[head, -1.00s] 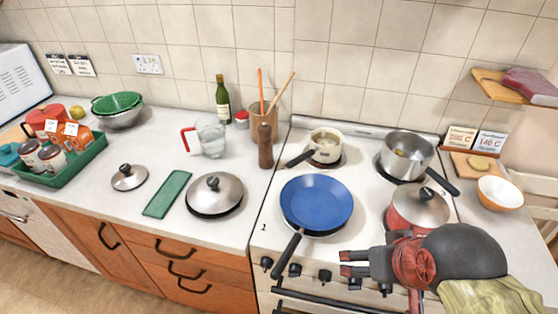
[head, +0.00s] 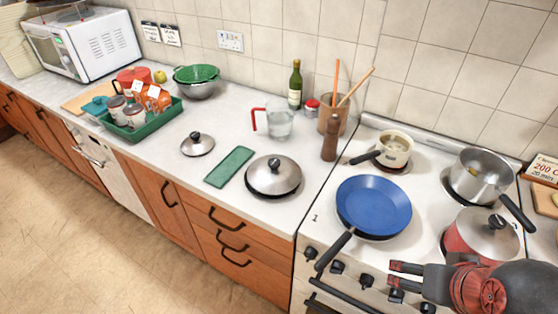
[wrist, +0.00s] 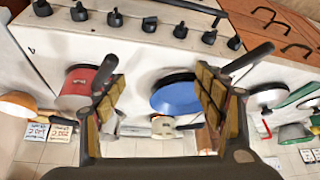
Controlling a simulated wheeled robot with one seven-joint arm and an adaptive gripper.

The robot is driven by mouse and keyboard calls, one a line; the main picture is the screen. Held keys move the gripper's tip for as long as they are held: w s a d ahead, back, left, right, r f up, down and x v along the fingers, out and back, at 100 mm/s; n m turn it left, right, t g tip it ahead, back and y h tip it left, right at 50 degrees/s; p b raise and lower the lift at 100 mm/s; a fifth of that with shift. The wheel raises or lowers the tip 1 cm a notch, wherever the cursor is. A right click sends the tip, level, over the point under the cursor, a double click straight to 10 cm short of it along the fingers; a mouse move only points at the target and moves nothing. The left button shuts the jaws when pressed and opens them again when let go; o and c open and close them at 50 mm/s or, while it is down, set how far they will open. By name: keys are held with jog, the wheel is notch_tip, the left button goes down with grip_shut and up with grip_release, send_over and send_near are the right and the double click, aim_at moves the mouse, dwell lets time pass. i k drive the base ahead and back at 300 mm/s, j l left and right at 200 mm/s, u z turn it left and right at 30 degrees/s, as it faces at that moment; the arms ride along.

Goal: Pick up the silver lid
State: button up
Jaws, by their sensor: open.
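A small silver lid (head: 197,146) with a black knob lies on the counter, left of a green mat. A larger domed silver lid (head: 272,178) with a black knob sits on something dark right of the mat; what is under it is mostly hidden. A third silver lid (head: 487,238) covers the red pot (head: 462,240) on the stove. My gripper (head: 392,274) is open and empty over the stove's front, right of the blue pan's handle and apart from every lid. The open fingers show in the wrist view (wrist: 188,70), with nothing between them.
The blue pan (head: 373,205) is on the stove, its handle (head: 334,250) jutting over the front edge. The green mat (head: 230,167) lies between the two counter lids. Behind are a glass jug (head: 280,123), a pepper mill (head: 330,138) and a green tray (head: 150,125). The floor (head: 110,245) ahead of the cabinets is clear.

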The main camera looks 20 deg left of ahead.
aim_at(198, 144)
jog(key=i+j+u, duration=0.25)
jog(key=j, duration=0.2)
jog(key=i+j+u, duration=0.1)
jog(key=j+u, duration=0.15)
jog(key=j, duration=0.2)
jog(key=i+j+u, duration=0.25)
jog(key=j, duration=0.15)
jog(key=i+j+u, duration=0.25)
jog(key=j+z, duration=0.1)
jog(key=z, duration=1.9)
jog(key=u, duration=1.5)
